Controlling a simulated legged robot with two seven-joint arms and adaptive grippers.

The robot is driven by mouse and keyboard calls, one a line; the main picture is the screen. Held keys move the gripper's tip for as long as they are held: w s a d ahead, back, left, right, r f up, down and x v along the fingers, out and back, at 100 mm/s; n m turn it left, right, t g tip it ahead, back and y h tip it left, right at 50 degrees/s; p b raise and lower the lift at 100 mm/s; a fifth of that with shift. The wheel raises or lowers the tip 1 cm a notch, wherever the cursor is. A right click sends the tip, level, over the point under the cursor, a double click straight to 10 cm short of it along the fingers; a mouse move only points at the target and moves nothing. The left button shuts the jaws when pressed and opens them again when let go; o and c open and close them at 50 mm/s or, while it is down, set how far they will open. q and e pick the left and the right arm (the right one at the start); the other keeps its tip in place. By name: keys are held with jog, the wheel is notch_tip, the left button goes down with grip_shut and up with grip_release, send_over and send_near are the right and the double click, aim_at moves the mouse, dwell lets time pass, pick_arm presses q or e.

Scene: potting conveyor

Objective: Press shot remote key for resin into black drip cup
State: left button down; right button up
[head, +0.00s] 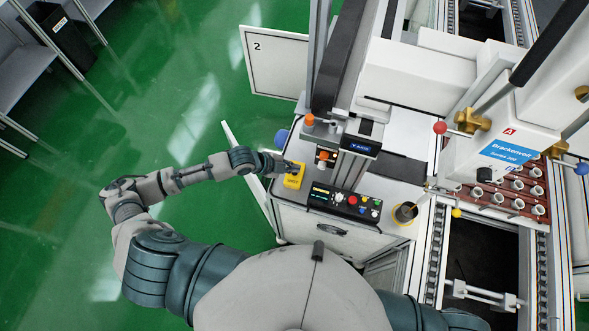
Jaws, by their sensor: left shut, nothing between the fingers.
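A yellow remote box (293,181) sits at the left edge of the white cabinet top. My left gripper (291,169) is shut and empty, with its fingertips at the upper part of the yellow box; whether they touch a key cannot be told, as the hand covers that part. A dark drip cup (405,212) with a yellow ring around it stands at the cabinet's right front corner. My right gripper is out of view; only part of my right arm shows at the bottom edge.
A black control panel (345,201) with a display and coloured buttons lies along the cabinet front. A small dispensing post with a blue label (360,146) and orange-capped fittings (309,119) stand behind. A conveyor with a reddish-brown cup tray (510,207) runs at the right.

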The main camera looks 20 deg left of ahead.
pick_arm(q)
notch_tip(320, 180, up, 5)
jog(key=p, duration=0.5)
dwell(0.4)
dwell(0.5)
